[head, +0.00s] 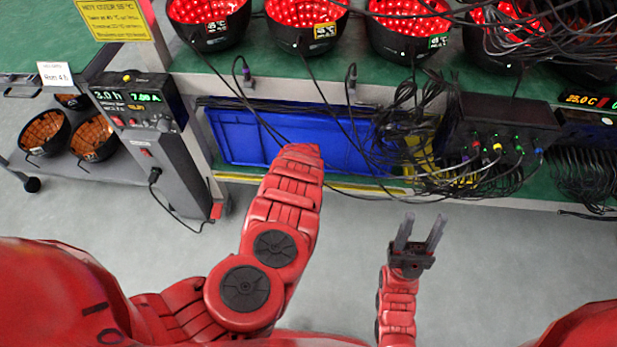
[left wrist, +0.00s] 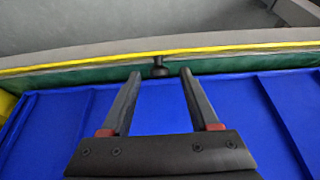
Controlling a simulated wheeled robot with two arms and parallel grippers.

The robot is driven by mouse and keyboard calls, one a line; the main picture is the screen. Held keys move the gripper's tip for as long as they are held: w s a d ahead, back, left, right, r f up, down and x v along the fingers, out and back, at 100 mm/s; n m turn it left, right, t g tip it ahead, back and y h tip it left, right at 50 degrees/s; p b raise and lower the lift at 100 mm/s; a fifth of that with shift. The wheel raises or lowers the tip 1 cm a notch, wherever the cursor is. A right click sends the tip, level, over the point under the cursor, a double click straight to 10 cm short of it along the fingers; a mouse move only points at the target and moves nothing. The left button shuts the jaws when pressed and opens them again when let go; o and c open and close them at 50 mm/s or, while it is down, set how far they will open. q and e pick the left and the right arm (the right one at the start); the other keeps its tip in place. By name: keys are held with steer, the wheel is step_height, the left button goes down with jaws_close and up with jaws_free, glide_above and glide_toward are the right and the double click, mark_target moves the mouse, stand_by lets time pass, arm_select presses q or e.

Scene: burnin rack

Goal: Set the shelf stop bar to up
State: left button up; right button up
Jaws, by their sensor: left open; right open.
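A yellow bar (head: 365,188), which looks like the shelf stop bar, runs along the front edge of the lower shelf. In the left wrist view the yellow bar (left wrist: 90,60) crosses above the fingertips, with a small dark knob (left wrist: 160,69) beside it. My left gripper (left wrist: 160,73) is open and empty, its fingertips on either side of the knob in the picture; contact cannot be told. In the head view my left forearm hides this gripper and part of the bar. My right gripper (head: 420,218) is open and empty over the floor, apart from the rack.
A blue bin (head: 235,137) stands on the lower shelf behind the bar. Loose black cables (head: 405,125) hang at the right. A grey power unit (head: 168,165) stands left of the bin. Red-lit bowls (head: 300,15) line the upper shelf. The floor in front is clear.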

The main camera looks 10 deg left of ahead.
arm_select(q)
steer(key=shift+f, duration=0.2)
jaws_close()
stand_by(0.3)
stand_by(1.1)
jaws_free()
steer(key=shift+r, duration=0.15)
